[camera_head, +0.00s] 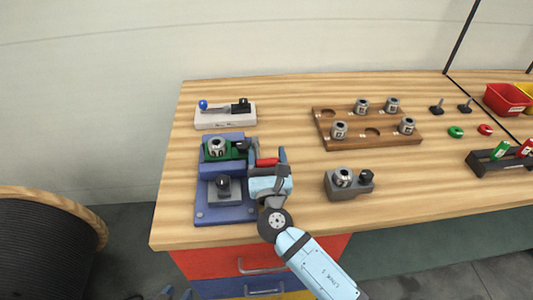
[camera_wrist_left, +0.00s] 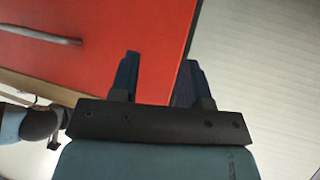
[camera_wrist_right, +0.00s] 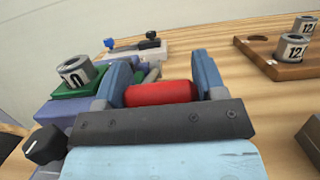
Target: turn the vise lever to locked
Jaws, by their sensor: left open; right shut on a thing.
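The vise (camera_head: 205,213) is a blue fixture at the left of the bench, also in the right wrist view (camera_wrist_right: 55,112). Its lever has a red grip (camera_head: 266,162), lying roughly level at the vise's right side. My right gripper (camera_wrist_right: 162,78) has its two blue fingers shut on the red grip (camera_wrist_right: 160,93), one near each end in the right wrist view. A grey collar marked 10 (camera_head: 217,147) sits in the green part of the vise (camera_wrist_right: 75,84). My left gripper (camera_wrist_left: 157,72) is open and empty beside a red drawer front (camera_wrist_left: 125,25), below the bench top.
A white block with a blue-knobbed lever (camera_head: 225,117) stands behind the vise. A grey block with a collar and black knob (camera_head: 348,184) is to its right. A wooden rack (camera_head: 365,138) holds several collars. Bare wood lies between vise and rack.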

